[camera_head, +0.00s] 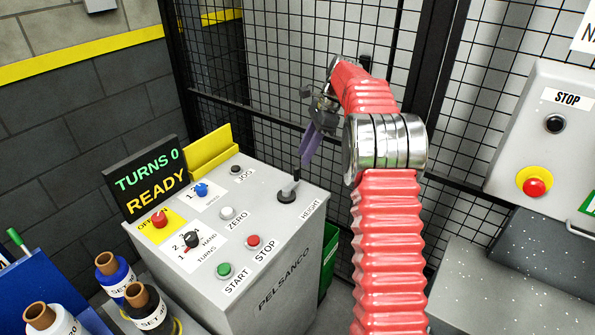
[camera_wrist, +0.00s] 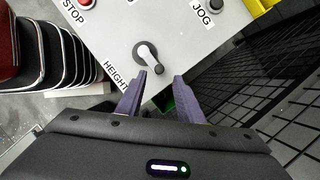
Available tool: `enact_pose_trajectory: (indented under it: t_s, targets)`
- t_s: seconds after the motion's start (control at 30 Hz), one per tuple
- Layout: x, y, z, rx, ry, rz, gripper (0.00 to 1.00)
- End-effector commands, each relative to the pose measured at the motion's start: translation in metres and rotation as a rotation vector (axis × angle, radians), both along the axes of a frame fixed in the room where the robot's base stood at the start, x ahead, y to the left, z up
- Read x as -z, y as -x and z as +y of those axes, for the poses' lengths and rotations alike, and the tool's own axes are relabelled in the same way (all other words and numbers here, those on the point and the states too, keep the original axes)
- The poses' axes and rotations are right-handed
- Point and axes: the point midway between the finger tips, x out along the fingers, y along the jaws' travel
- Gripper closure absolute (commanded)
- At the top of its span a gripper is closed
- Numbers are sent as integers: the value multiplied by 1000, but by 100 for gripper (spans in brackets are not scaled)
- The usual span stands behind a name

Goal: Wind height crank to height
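The height crank (camera_head: 287,194) is a dark round hub with a grey arm and black knob on the grey console's top, beside the HEIGHT label. In the wrist view the crank (camera_wrist: 146,55) lies just ahead of my fingertips, its knob pointing toward the gap between them. My gripper (camera_head: 307,158) has purple fingers and hangs over the crank's handle. In the wrist view my gripper (camera_wrist: 160,75) is open, with nothing between its fingers. I cannot tell how far above the knob the tips are. The display (camera_head: 150,180) reads TURNS 0 and READY.
Black mesh fencing (camera_head: 270,70) stands behind. A green bin (camera_head: 328,262) is at the console's right side. Labelled rolls (camera_head: 115,272) stand at lower left.

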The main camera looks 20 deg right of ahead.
Motion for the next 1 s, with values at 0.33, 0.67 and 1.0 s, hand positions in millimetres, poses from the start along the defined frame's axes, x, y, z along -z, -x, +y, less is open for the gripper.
enact_pose_trajectory:
  t_s: [0.33,0.67,1.0]
  targets:
    - [51,-4,21,0,0,2,66]
    - [74,-6,30,0,0,-1,66]
    - [74,-6,29,1,0,-1,73]
